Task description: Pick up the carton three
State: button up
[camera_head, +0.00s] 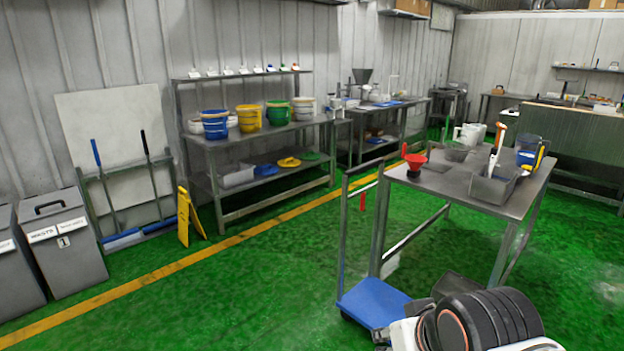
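I see no carton that I can identify as carton three. A brown cardboard box (411,6) sits on a high shelf by the back wall, cut off by the top edge. Another brown box (603,4) is partly visible at the top right corner. Both are too small to read any marking. Part of my own arm shows at the bottom right, with black ribbed and white parts. My gripper's fingers are not visible.
A yellow floor sign (189,216) and grey bins (68,245) are left. Green floor (230,290) is clear between.

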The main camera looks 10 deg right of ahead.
aim_at(497, 92)
jog(key=i+u, duration=0.2)
jog(key=i, duration=0.4)
jog(key=i+u, duration=0.15)
jog(key=i, duration=0.4)
jog(key=i+u, duration=0.2)
jog(key=i, duration=0.4)
jog(key=i+l+u, duration=0.15)
jog(key=i, duration=0.4)
jog(key=i+j, duration=0.1)
jog(key=i, duration=0.5)
jog(key=i+j+z, duration=0.1)
jog(key=i, duration=0.5)
jog(key=i+j, duration=0.1)
jog(key=i, duration=0.55)
jog(key=i+l+z, duration=0.3)
jog(key=z, duration=0.2)
jog(key=i+l+z, duration=0.1)
jog(key=i+z, duration=0.75)
jog(key=z, duration=0.15)
jog(key=i+j+z, duration=0.15)
jog(key=i+z, duration=0.55)
jog(key=i, duration=0.8)
jog(key=i+z, duration=0.2)
jog(key=i, duration=2.85)
jog(key=i+l, duration=0.1)
jog(key=i, duration=4.05)
jog(key=i+j, duration=0.1)
jog(key=i, duration=2)
jog(key=j+u, duration=0.05)
